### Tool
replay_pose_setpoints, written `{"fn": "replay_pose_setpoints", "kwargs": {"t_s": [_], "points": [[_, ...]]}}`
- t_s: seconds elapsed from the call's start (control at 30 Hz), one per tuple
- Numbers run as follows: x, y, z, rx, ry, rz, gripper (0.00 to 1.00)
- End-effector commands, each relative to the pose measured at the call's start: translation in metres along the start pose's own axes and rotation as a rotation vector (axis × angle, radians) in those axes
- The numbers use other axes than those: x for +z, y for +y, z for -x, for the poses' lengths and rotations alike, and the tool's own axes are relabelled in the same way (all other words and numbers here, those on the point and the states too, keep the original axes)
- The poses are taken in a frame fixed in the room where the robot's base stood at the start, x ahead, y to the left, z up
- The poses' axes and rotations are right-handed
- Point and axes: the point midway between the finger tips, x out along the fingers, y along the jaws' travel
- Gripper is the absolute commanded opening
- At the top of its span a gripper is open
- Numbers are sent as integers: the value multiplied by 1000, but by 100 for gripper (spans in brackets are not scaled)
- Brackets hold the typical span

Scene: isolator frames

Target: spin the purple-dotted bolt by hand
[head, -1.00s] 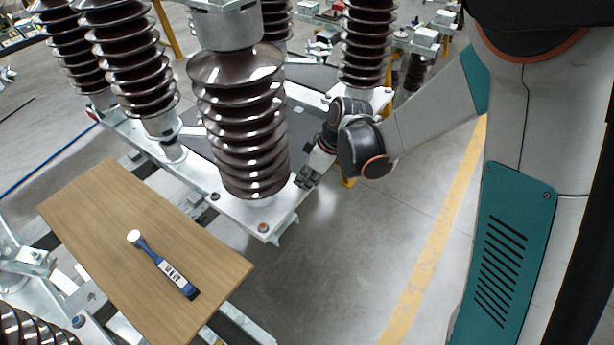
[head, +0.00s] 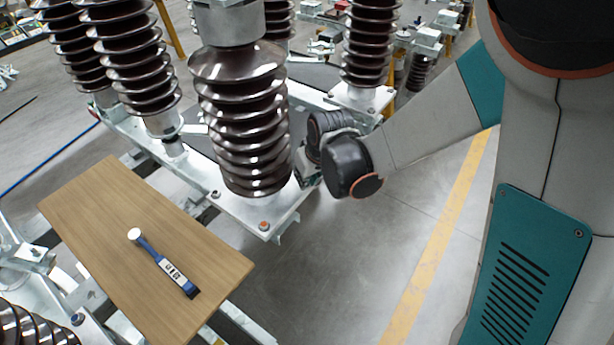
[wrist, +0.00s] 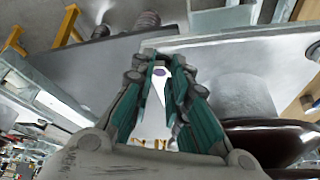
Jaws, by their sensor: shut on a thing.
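The purple-dotted bolt (wrist: 160,72) shows in the wrist view between the tips of my gripper's fingers, at the edge of a metal plate. My gripper (wrist: 161,62) is shut on it, one finger on each side. In the head view my gripper (head: 306,168) is at the right edge of the galvanised base plate (head: 284,212), beside the large brown insulator (head: 240,120). The bolt is hidden there behind my wrist and the insulator.
A bolt with an orange-red top (head: 264,225) sits at the plate's near corner. More brown insulators (head: 128,60) stand at the left and back. The floor right of the plate is clear.

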Motion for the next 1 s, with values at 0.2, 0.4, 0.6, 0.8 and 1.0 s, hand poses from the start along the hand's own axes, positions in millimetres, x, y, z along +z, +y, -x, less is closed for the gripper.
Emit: {"fn": "replay_pose_setpoints", "kwargs": {"t_s": [0.2, 0.4, 0.6, 0.8, 1.0], "points": [[-1, 0, 0, 6, 2, -12, 0], [-1, 0, 0, 5, 2, -12, 0], [-1, 0, 0, 5, 2, -12, 38], [-1, 0, 0, 5, 1, -12, 38], [0, 0, 0, -1, 0, 0, 38]]}}
